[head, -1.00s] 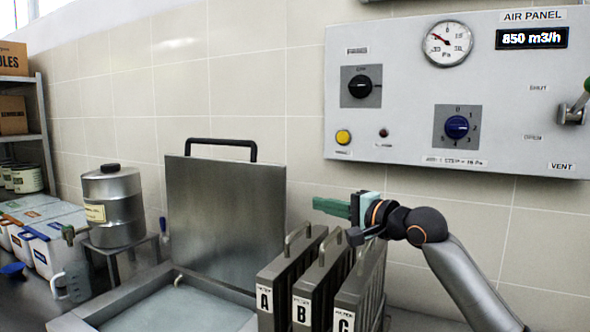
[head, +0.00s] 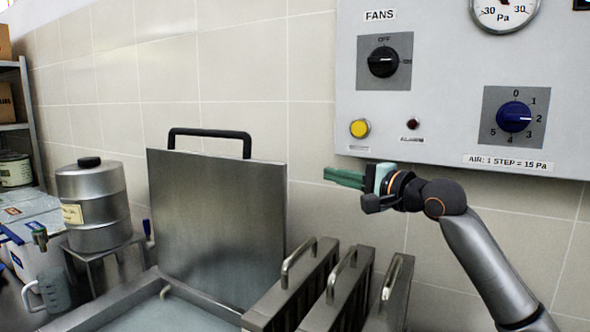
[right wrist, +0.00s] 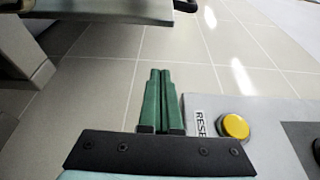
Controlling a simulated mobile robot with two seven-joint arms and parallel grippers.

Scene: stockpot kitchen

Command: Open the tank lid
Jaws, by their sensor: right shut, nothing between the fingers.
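The tank lid (head: 215,225) is a steel plate with a black bar handle (head: 210,133) along its top edge. It stands upright at the back of the tank (head: 110,310), and the tank's opening in front of it is uncovered, with a pale surface inside. My right gripper (head: 345,177) is to the right of the lid, apart from it, in front of the tiled wall and below the panel. Its green fingers are shut together and empty; they also show in the right wrist view (right wrist: 158,95). My left gripper is not in view.
Several steel filter units with loop handles (head: 300,290) stand below my right gripper. The air panel (head: 440,100) is above, with a yellow button (head: 360,128), which also shows in the wrist view (right wrist: 235,126). A steel canister (head: 95,205) stands left of the lid.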

